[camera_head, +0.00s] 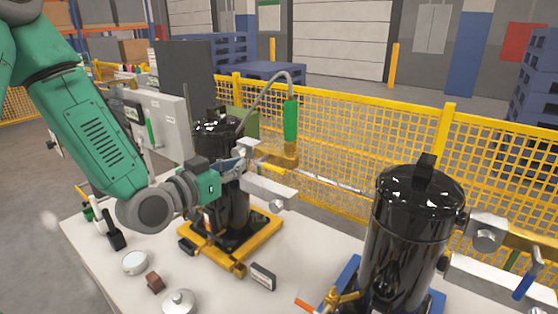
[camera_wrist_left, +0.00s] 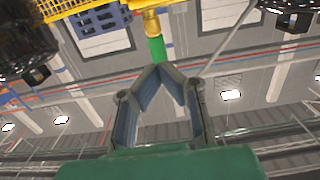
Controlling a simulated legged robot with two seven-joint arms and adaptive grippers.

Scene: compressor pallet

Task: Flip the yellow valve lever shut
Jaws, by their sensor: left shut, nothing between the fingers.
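The yellow valve lever (camera_head: 272,171) appears as a short yellow bar beside the brass fitting (camera_head: 286,155) under the green hose grip, behind the metal block of the left black compressor (camera_head: 232,205). My left gripper (camera_head: 246,152) comes in from the left in front of this compressor. Its fingertips are close to the lever on its left; I cannot tell whether they touch it. In the left wrist view the fingers (camera_wrist_left: 160,70) meet at their tips and hold nothing. The yellow fitting (camera_wrist_left: 151,22) and green hose grip (camera_wrist_left: 157,50) show beyond them. My right gripper is out of view.
A second black compressor (camera_head: 412,230) stands at right, with an orange-handled brass valve (camera_head: 340,298) and a blue lever (camera_head: 527,283). Small parts, including a gauge (camera_head: 135,262), lie on the white pallet top (camera_head: 215,290). A yellow mesh fence (camera_head: 340,140) runs behind.

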